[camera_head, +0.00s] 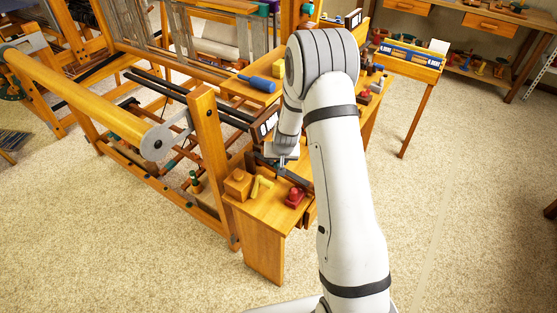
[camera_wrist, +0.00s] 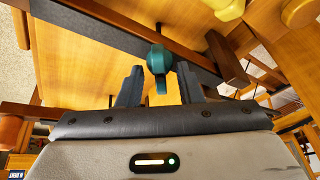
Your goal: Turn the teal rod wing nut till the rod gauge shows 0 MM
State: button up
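The teal wing nut (camera_wrist: 158,60) is in the upper middle of the wrist view, at a dark metal bar (camera_wrist: 100,27), with its narrow wing pointing down toward my gripper. My gripper (camera_wrist: 159,71) is open, with one dark finger on each side of the nut's lower wing. Gaps show between the fingers and the wing. In the head view my gripper (camera_head: 283,161) is low beside the loom's front post, and the teal nut cannot be made out. A small framed white panel (camera_head: 268,122) stands behind the gripper; I cannot read it or tell whether it is the rod gauge.
A wooden bench (camera_head: 262,226) below my gripper holds a yellow-orange block (camera_head: 238,184), a yellow piece (camera_head: 262,186) and a red piece (camera_head: 295,197). The loom's upright post (camera_head: 208,150) is close on the left. A blue-handled tool (camera_head: 257,83) lies farther back. Open carpet (camera_head: 440,220) is on the right.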

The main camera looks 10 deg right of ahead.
jog(key=p+v, duration=0.1)
jog(key=v, duration=0.6)
jog(key=shift+s+r, duration=0.2)
jog(key=shift+r, duration=0.2)
jog(key=shift+r, duration=0.1)
jog(key=s+r+n, duration=0.1)
jog(key=s+r, duration=1.1)
jog(key=r, duration=0.2)
jog(key=s+r+g, duration=0.1)
jog(key=s+r, duration=0.3)
jog(key=s, duration=0.5)
jog(key=s+r+n+g, duration=0.1)
jog(key=s+r, duration=0.2)
jog(key=s, duration=0.6)
jog(key=shift+s+r+p, duration=0.4)
jog(key=s+b+x, duration=0.2)
jog(key=b+x, duration=0.7)
jog(key=x, duration=0.1)
jog(key=shift+f+g, duration=0.3)
jog(key=shift+f, duration=0.1)
